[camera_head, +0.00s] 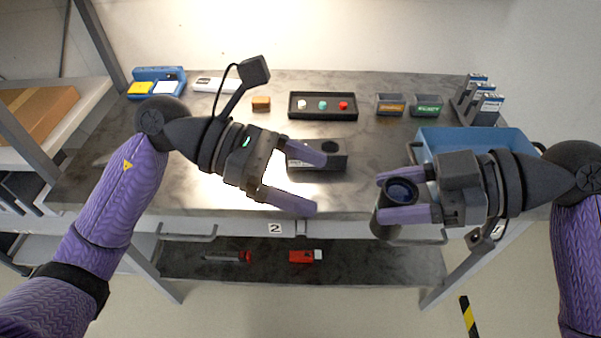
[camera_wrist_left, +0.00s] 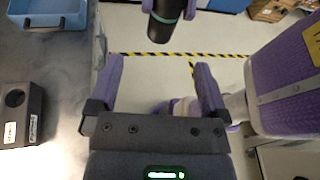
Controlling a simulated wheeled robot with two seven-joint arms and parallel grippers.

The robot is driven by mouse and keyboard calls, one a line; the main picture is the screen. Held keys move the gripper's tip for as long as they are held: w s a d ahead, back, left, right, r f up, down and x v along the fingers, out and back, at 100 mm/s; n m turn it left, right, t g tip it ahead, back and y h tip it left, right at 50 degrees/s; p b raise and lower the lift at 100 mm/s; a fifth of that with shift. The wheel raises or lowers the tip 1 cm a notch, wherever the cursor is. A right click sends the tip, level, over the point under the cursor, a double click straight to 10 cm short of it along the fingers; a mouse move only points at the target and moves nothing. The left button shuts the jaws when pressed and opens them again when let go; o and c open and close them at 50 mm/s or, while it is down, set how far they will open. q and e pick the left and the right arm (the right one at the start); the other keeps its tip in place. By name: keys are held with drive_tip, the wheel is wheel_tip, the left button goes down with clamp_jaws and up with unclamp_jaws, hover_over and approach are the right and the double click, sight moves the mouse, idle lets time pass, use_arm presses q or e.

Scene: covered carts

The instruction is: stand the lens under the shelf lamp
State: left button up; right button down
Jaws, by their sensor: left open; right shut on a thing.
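The lens (camera_head: 384,222) is a dark cylinder with a glassy round top. My right gripper (camera_head: 385,197) is shut on it and holds it upright, in front of the table's front edge. In the left wrist view the lens (camera_wrist_left: 162,28) shows at the top as a black barrel with a teal ring, between the right gripper's purple fingers. My left gripper (camera_head: 318,182) is open and empty over the table's front part; its fingers also show apart in the left wrist view (camera_wrist_left: 160,80). I cannot make out a lamp; a bright patch lies on the table left of my left gripper.
A black block with a round hole (camera_head: 331,160) sits behind my left gripper. A blue bin (camera_head: 480,137) stands right. A black tray (camera_head: 322,114) with small coloured pieces lies farther back. The lower shelf (camera_head: 375,265) holds a red box (camera_head: 303,256) and a red-ended tool.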

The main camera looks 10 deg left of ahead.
use_arm(q)
drive_tip(key=shift+m+y, duration=0.5)
drive_tip(key=x, duration=1.2)
drive_tip(key=shift+a, duration=0.1)
clamp_jaws()
use_arm(e)
unclamp_jaws()
